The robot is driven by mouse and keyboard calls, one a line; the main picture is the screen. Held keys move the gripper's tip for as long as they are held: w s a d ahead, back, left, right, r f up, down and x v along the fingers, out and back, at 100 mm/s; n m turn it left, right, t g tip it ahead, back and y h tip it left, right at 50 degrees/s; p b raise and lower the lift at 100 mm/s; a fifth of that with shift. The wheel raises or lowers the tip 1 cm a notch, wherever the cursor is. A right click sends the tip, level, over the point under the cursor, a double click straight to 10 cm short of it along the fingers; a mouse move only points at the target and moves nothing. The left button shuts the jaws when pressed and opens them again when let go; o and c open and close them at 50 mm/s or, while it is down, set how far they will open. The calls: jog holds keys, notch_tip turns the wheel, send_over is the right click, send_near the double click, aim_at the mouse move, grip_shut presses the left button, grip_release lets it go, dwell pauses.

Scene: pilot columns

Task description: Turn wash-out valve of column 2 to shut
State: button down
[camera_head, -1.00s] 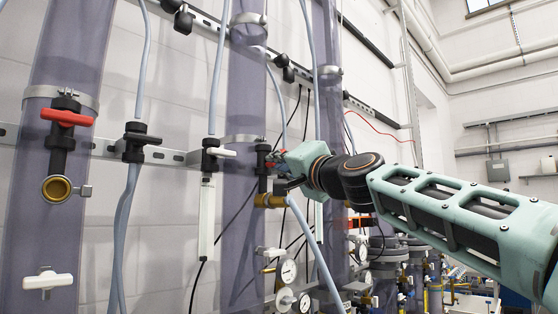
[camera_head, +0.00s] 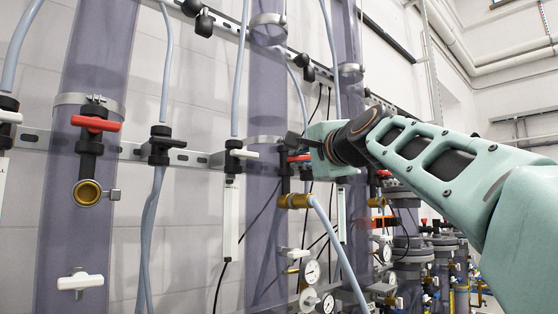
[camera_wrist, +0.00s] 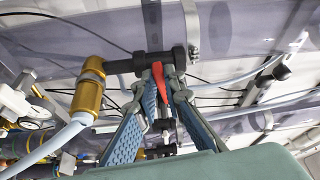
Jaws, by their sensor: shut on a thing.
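The valve at my gripper has a red handle (camera_head: 298,158) on a dark body, with a brass elbow (camera_head: 294,201) and a grey-blue hose below it. It is mounted at the middle clear column (camera_head: 264,100). My gripper (camera_head: 303,152) is at this handle and partly hides it in the head view. In the wrist view, the blue padded fingers of my gripper (camera_wrist: 160,88) are shut on the red handle (camera_wrist: 159,78), which lies between their tips. The dark valve body (camera_wrist: 152,60) and brass elbow (camera_wrist: 89,86) show beside them.
Another red-handled valve (camera_head: 96,123) is on the left column, with a white-handled valve (camera_head: 80,282) below. Black valves (camera_head: 160,146) and a white-handled one (camera_head: 238,153) sit on the rail between columns. Gauges (camera_head: 310,271) and hoses crowd the space below my gripper.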

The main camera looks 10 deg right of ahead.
jog(key=shift+m+g+h, duration=0.3)
jog(key=shift+m, duration=0.6)
jog(key=shift+a+r, duration=0.1)
jog(key=shift+r, duration=0.05)
jog(key=c, duration=2)
grip_release()
jog(key=shift+r, duration=0.1)
jog(key=v, duration=1.2)
